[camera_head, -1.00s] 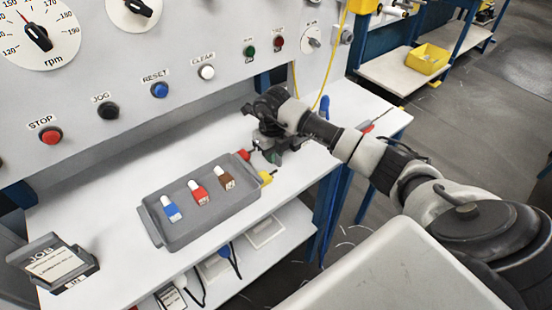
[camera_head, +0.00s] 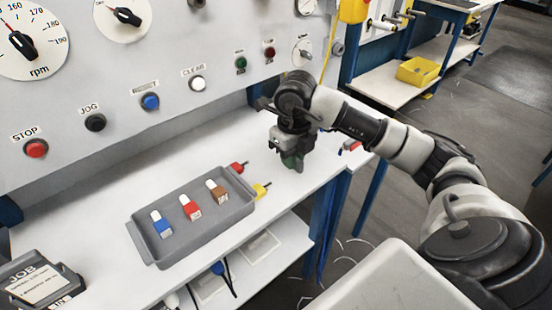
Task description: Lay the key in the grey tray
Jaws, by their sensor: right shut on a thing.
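The grey tray (camera_head: 152,247) lies on the white bench and holds a blue-and-white piece (camera_head: 162,226), a red-and-white piece (camera_head: 190,207) and a brown-and-white piece (camera_head: 217,192). My right gripper (camera_head: 292,158) is beyond the tray's right end, pointing down and shut on a small green piece (camera_head: 290,161). The jaws partly hide that piece, and I cannot tell whether it is the key. No other thing shows plainly as a key. My left gripper is out of view.
A small red piece (camera_head: 238,167) and a yellow piece (camera_head: 261,190) lie by the tray's right end. The panel with buttons (camera_head: 150,102) rises behind the bench. A JOB card holder (camera_head: 37,285) stands at lower left. White bench surface is clear behind the tray.

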